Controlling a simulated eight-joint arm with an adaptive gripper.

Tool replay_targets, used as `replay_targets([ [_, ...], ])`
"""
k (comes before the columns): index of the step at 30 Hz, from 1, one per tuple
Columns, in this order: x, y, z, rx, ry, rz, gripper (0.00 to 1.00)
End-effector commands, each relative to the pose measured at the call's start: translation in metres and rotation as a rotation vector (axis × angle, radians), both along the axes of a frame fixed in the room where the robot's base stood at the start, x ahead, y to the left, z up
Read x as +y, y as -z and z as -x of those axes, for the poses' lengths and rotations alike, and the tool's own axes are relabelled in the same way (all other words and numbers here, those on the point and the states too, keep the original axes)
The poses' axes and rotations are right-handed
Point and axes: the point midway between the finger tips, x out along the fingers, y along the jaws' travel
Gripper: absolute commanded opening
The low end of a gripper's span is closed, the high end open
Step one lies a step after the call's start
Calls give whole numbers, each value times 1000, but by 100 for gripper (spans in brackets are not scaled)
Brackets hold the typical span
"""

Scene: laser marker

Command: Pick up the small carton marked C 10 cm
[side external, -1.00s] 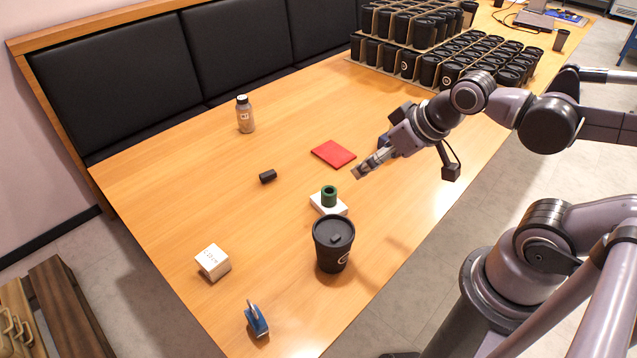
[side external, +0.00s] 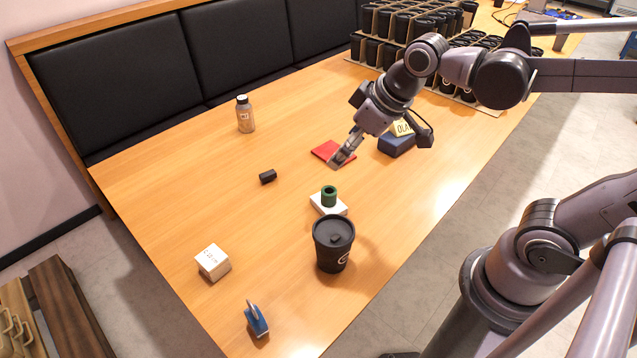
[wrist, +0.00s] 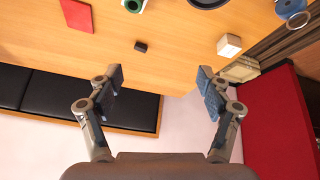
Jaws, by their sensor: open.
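The small white carton (side external: 213,262) sits on the table at the lower left in the side external view, with dark marking on its top that is too small to read surely. It also shows in the wrist view (wrist: 229,45), right of centre. My gripper (side external: 337,163) is over the red flat item, well up and to the right of the carton. In the wrist view my gripper (wrist: 160,80) has its two fingers wide apart with nothing between them.
A black lidded cup (side external: 333,243), a green ring on a white block (side external: 329,200), a red flat item (side external: 325,149), a small black piece (side external: 267,176), a bottle (side external: 245,114) and a blue clamp-like item (side external: 256,320) stand on the table. Bare wood surrounds the carton.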

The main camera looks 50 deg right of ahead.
Motion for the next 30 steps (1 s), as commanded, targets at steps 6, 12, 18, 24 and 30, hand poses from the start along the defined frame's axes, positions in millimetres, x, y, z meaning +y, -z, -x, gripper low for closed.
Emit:
replay_targets([
  [6,37,-6,-45,84,-228,85,78],
  [12,76,2,-82,154,-439,157,78],
  [18,120,22,-115,220,-653,223,78],
  [24,168,54,-140,285,-871,283,78],
  [30,216,96,-155,345,-1087,334,78],
])
